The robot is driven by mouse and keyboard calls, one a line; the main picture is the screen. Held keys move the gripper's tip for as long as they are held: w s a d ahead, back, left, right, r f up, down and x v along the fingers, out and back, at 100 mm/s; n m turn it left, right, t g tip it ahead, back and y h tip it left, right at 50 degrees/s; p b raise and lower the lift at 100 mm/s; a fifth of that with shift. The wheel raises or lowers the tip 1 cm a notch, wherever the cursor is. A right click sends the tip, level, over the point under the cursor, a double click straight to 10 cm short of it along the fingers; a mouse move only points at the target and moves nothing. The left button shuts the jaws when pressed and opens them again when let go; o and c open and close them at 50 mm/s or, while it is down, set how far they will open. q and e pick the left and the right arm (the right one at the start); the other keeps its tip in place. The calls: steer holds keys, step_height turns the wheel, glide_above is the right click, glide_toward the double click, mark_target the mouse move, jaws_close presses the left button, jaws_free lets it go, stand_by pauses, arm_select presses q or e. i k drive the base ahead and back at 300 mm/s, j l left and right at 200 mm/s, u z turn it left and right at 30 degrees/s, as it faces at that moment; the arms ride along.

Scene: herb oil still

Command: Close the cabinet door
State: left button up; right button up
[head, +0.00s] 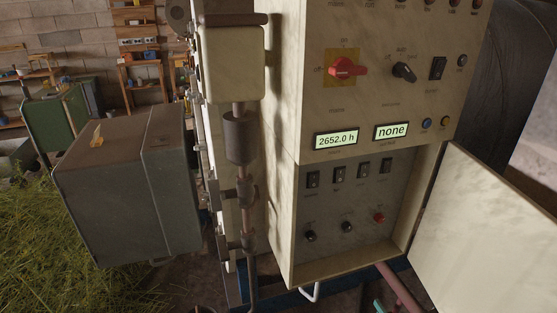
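The cabinet (283,215) is a cream control cabinet in the middle of the head view. Its door (480,235) is a cream panel that stands open, swung out to the right of the lower compartment. Inside the open compartment is a grey panel (345,205) with several black switches, black knobs and a red button. The door's lower right part runs out of the picture. Neither of my grippers shows in the head view.
Above the opening are a red rotary switch (347,68) and two lit displays. A pipe with fittings (239,136) runs down the cabinet's left side. A grey metal box (130,185) and cut herbs (45,245) are at left. A dark round tank (520,80) stands behind at right.

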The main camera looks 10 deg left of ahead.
mark_target(480, 245)
steer(key=i+j+z, duration=0.35)
steer(key=j, duration=0.25)
steer(key=i+j+z, duration=0.15)
steer(key=j, duration=0.2)
steer(key=i, duration=0.05)
